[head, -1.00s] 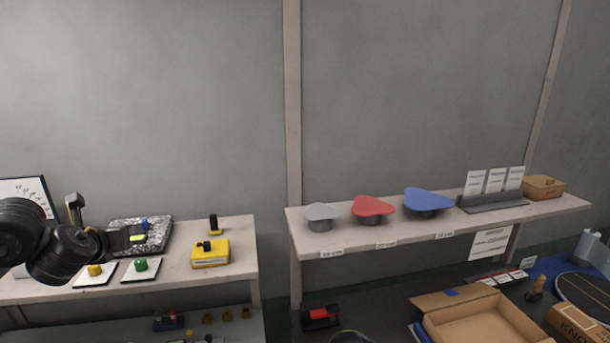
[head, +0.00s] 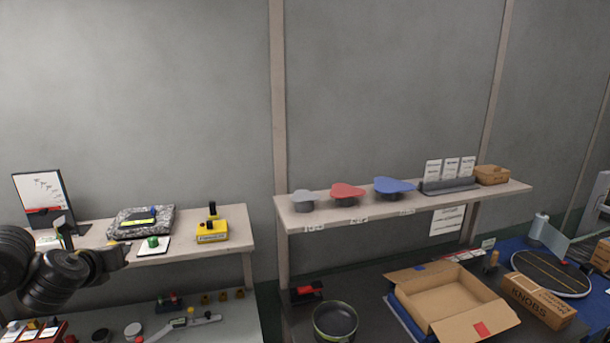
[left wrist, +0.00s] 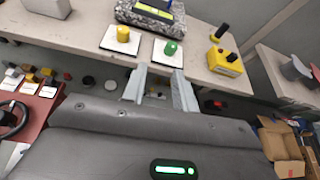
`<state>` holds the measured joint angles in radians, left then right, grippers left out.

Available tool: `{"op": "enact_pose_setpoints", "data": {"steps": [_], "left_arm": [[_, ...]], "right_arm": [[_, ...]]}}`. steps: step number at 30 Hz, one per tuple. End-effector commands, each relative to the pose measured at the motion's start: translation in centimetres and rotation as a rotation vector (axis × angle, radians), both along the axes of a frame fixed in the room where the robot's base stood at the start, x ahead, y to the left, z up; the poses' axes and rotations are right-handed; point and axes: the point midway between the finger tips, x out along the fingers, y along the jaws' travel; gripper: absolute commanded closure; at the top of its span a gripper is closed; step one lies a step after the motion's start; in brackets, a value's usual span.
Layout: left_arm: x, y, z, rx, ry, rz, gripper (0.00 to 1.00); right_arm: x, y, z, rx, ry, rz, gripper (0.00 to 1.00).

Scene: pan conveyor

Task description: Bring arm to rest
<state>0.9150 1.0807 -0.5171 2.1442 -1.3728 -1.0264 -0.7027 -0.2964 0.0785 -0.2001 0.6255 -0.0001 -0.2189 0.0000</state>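My left arm comes in at the left of the head view, with its gripper (head: 118,255) in front of the left shelf (head: 200,257). In the left wrist view the two fingers of this gripper (left wrist: 158,88) stand apart with nothing between them. Beyond the fingertips a yellow knob (left wrist: 123,33) and a green knob (left wrist: 170,47) stand on white cards on the shelf. In the head view the green knob (head: 153,241) shows just right of the gripper, and the yellow one is hidden or cannot be made out. My right gripper is in neither view.
A yellow block (head: 212,232) and a speckled pad (head: 128,222) sit on the left shelf. Grey, red (head: 347,191) and blue lids stand on the right shelf. Below are a dark pan (head: 335,321) and an open cardboard box (head: 450,297). The wall area above is clear.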

Motion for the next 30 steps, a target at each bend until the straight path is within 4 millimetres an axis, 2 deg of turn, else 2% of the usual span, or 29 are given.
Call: {"op": "enact_pose_setpoints", "data": {"steps": [5,10,14,16,19,22,27,30], "left_arm": [[0.2,-3.4,-3.1,-0.127,-0.011,-0.014,0.71],[-0.3,-8.0,-7.1,-0.328,-0.019,-0.005,0.71],[-1.6,-12.1,-10.9,-0.551,-0.014,0.039,0.71],[-2.9,-14.6,-13.5,-0.711,-0.004,0.095,0.71],[-6.1,-17.9,-17.7,-0.994,0.021,0.245,0.71],[-10.2,-20.1,-21.6,-1.275,0.047,0.478,0.71],[-17.7,-21.3,-27.0,-1.611,0.067,0.944,0.71],[-21.4,-21.3,-29.1,-1.721,0.056,1.186,0.71]], "right_arm": [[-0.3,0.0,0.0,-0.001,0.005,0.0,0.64],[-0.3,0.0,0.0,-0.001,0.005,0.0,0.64],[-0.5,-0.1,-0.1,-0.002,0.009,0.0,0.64],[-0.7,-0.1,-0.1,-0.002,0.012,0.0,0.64],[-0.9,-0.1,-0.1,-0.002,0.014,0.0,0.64],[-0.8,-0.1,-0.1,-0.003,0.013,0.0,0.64],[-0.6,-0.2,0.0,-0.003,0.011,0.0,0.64],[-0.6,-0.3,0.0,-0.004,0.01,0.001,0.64]]}}
